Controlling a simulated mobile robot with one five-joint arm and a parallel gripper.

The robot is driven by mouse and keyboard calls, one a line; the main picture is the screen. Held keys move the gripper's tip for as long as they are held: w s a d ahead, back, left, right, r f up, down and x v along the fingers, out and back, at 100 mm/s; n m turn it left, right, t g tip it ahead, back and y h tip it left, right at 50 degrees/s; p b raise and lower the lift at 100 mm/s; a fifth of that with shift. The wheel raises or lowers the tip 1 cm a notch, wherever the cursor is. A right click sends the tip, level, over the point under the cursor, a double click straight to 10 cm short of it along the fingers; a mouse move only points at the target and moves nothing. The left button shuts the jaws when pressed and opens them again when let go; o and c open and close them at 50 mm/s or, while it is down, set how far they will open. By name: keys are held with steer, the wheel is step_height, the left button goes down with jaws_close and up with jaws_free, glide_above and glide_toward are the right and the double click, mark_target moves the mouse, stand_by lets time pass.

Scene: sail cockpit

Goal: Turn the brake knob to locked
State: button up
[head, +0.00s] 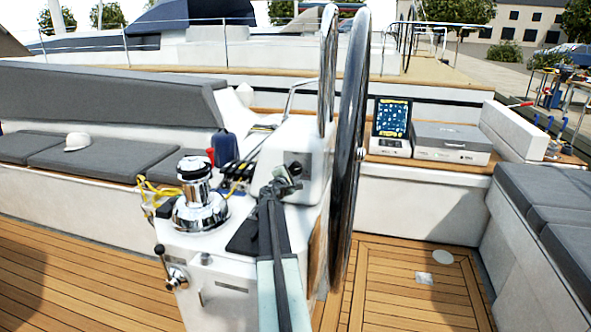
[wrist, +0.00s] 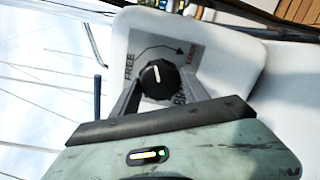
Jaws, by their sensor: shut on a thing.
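The dark round brake knob (wrist: 157,78) sits on a grey label plate (wrist: 165,45) on the white pedestal. The label reads FREE at the left and has a red word, apparently LOCKED, at the right, with a curved arrow running towards the red word. The knob's white mark points up in the wrist view, tilted slightly left, between the two words. My gripper (wrist: 160,84) has a finger on each side of the knob and is shut on it. In the head view my gripper (head: 288,174) is at the pedestal face and hides most of the knob.
The large steering wheel (head: 349,150) stands just right of the pedestal (head: 302,145). A chrome winch (head: 196,195) with yellow rope is to the left. Grey cushioned benches (head: 95,155) line the sides.

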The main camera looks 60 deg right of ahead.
steer(key=m, duration=0.3)
steer(key=m+p, duration=0.1)
steer(key=m, duration=0.1)
steer(key=shift+w+a+r+y, duration=0.1)
steer(key=shift+w+a+y, duration=0.1)
steer(key=shift+w+y, duration=0.1)
steer(key=m, duration=0.5)
steer(key=shift+s+m+p, duration=0.15)
steer(key=shift+m+p, duration=0.25)
steer(key=o, duration=1.4)
steer(key=shift+c, duration=0.2)
